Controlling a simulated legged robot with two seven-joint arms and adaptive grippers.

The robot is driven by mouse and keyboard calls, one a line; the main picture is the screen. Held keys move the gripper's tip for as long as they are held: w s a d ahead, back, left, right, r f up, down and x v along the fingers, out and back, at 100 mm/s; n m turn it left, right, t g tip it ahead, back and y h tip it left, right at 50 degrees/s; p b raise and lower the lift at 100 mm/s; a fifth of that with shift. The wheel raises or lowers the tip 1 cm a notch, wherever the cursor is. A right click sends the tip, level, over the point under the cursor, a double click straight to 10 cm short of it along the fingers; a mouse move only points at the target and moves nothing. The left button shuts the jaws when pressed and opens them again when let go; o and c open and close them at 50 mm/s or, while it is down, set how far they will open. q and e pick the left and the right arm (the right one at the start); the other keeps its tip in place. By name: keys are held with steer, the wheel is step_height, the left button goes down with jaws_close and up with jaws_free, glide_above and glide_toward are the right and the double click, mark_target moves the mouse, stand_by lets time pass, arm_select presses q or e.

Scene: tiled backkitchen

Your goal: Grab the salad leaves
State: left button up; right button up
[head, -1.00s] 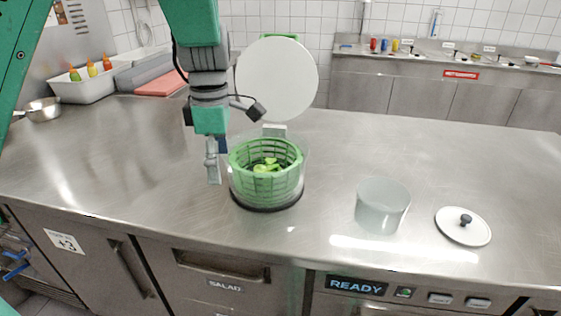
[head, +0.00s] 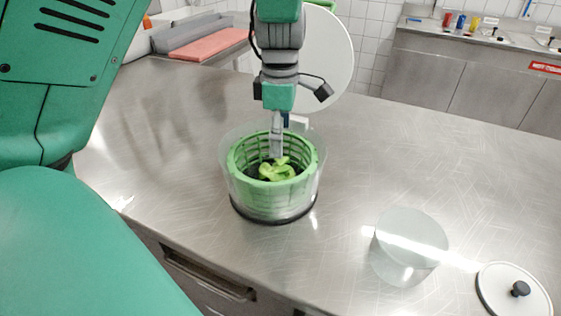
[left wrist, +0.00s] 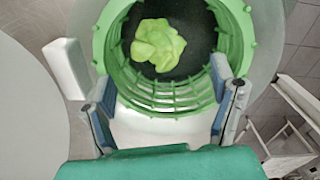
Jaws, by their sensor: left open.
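The salad leaves (head: 277,170) are a light green bunch at the bottom of a green slotted basket (head: 240,170) inside a clear spinner bowl (head: 226,190). In the left wrist view the leaves (left wrist: 158,45) lie on a dark floor inside the basket (left wrist: 232,40). My left gripper (head: 276,152) points down over the basket in the head view, its tips near the leaves. In the left wrist view my left gripper (left wrist: 165,100) is open, its fingers wide apart and nothing between them. Whether it touches the basket I cannot tell. My right gripper is not in view.
The spinner's round white lid (head: 330,60) stands raised behind the bowl. A clear empty container (head: 408,250) and a white lid with a black knob (head: 512,292) are to the right on the steel counter (head: 400,150). A red board (head: 208,43) lies at back left.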

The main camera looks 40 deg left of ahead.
mark_target(278, 164)
arm_select(q)
steer(key=f, duration=0.3)
steer(key=shift+w, duration=0.25)
steer(key=shift+s+f, duration=0.15)
steer(key=shift+f, duration=0.35)
steer(key=f, duration=0.3)
steer(key=f+b, duration=0.1)
steer(key=shift+s+a+f, duration=0.1)
steer(key=shift+a+f, duration=0.2)
steer(key=shift+f, duration=0.1)
steer(key=shift+r, duration=0.1)
steer(key=c, duration=1.3)
